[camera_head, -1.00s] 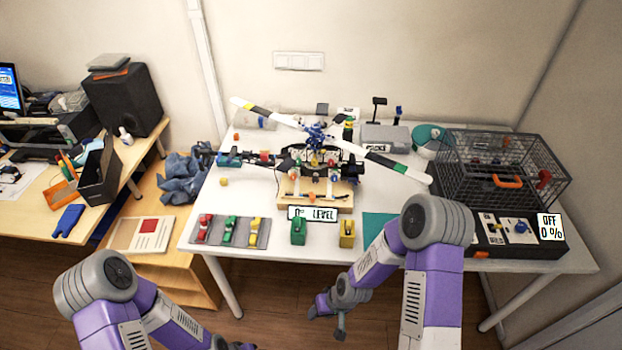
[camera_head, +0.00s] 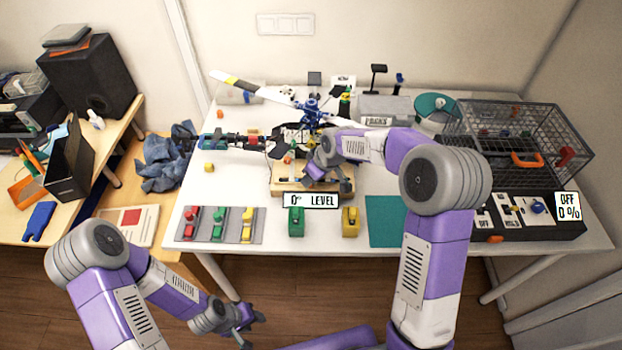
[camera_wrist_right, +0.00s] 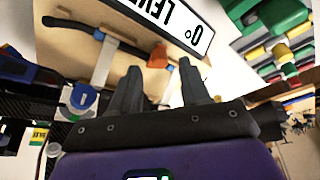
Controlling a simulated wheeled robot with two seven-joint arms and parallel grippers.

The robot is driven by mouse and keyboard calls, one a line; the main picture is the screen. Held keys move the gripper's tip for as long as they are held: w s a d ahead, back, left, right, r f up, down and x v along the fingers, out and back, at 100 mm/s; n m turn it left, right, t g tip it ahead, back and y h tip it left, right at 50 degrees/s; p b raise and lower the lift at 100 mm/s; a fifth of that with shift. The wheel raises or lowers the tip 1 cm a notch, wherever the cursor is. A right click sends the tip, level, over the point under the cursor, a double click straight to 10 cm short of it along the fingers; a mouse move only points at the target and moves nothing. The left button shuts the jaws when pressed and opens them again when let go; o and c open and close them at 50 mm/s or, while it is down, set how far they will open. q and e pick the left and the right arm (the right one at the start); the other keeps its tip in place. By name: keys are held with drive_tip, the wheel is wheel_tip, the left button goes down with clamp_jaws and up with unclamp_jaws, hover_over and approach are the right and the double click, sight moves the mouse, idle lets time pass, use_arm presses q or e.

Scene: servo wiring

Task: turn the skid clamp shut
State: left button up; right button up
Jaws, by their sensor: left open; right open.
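The model helicopter (camera_head: 308,106) stands on a wooden stand (camera_head: 285,188) on the white table, behind the "0° LEVEL" sign (camera_head: 311,200). In the right wrist view a small orange piece, apparently the skid clamp (camera_wrist_right: 158,56), sits on the wood (camera_wrist_right: 70,60) near a dark skid tube (camera_wrist_right: 98,34). My right gripper (camera_wrist_right: 158,78) is open, its fingertips just short of the orange piece and on either side of it. In the head view my right gripper (camera_head: 338,182) is over the stand and hides much of it. My left gripper (camera_head: 247,318) is open and empty, low in front of the table.
A grey tray (camera_head: 204,238) holds red, green and yellow clips. A green block (camera_head: 296,222) and a yellow block (camera_head: 350,222) stand near the front edge, beside a teal mat (camera_head: 388,222). A wire cage (camera_head: 520,135) and control box (camera_head: 480,225) occupy the right.

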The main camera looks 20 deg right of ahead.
drive_tip(key=shift+x, duration=1.1)
drive_tip(key=shift+c, duration=0.3)
clamp_jaws()
drive_tip(key=shift+a+m+h+b, duration=0.1)
drive_tip(key=shift+m+h+b, duration=0.35)
drive_tip(key=shift+m, duration=1.05)
